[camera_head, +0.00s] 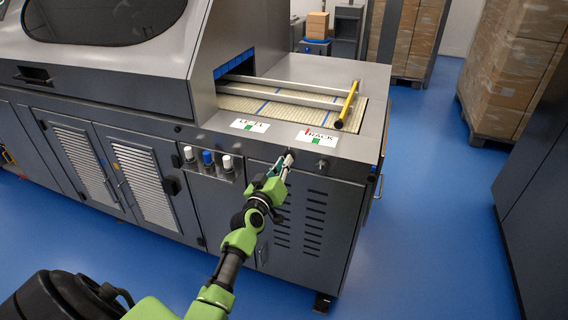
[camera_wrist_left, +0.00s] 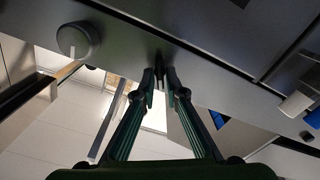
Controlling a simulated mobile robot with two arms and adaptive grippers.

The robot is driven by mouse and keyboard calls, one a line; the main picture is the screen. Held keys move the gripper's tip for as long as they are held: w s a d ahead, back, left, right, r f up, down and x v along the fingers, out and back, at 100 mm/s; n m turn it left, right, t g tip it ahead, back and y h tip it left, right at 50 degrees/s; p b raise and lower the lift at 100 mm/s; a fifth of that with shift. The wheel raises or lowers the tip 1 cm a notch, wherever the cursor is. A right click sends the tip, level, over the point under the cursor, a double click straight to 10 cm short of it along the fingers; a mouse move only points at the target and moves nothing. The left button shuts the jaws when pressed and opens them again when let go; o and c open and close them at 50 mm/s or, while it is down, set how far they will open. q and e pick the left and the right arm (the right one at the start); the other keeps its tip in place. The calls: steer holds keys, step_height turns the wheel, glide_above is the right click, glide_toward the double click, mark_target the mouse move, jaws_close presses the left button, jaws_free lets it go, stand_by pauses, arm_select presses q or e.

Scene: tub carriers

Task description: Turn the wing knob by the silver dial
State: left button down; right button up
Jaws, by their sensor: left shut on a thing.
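The wing knob (camera_wrist_left: 168,80) is a narrow dark piece on the grey machine front, mostly hidden by my fingertips. My left gripper (camera_head: 287,160) reaches up to the panel under the conveyor. In the left wrist view the two fingers of my left gripper (camera_wrist_left: 160,84) converge on the wing knob, one on each side, and are shut on it. The round grey dial with a white mark (camera_wrist_left: 77,40) sits beside it, apart from my fingers. In the head view the dial (camera_head: 321,166) is small, to the right of my gripper. My right gripper is not in view.
White and blue knobs (camera_head: 208,158) sit on a panel to the left. White labels, one reading TRACK (camera_head: 317,137), lie on the ledge above. A yellow bar (camera_head: 347,105) crosses the conveyor end. Blue floor (camera_head: 430,220) is clear on the right.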

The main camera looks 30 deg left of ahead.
arm_select(q)
steer(key=n, duration=1)
steer(key=shift+a+f, duration=0.15)
steer(key=shift+n, duration=0.3)
stand_by(0.3)
steer(key=c, duration=2.1)
jaws_free()
steer(key=shift+c, duration=0.2)
steer(key=shift+s, duration=0.1)
steer(key=v, duration=1.2)
steer(key=shift+f, duration=0.15)
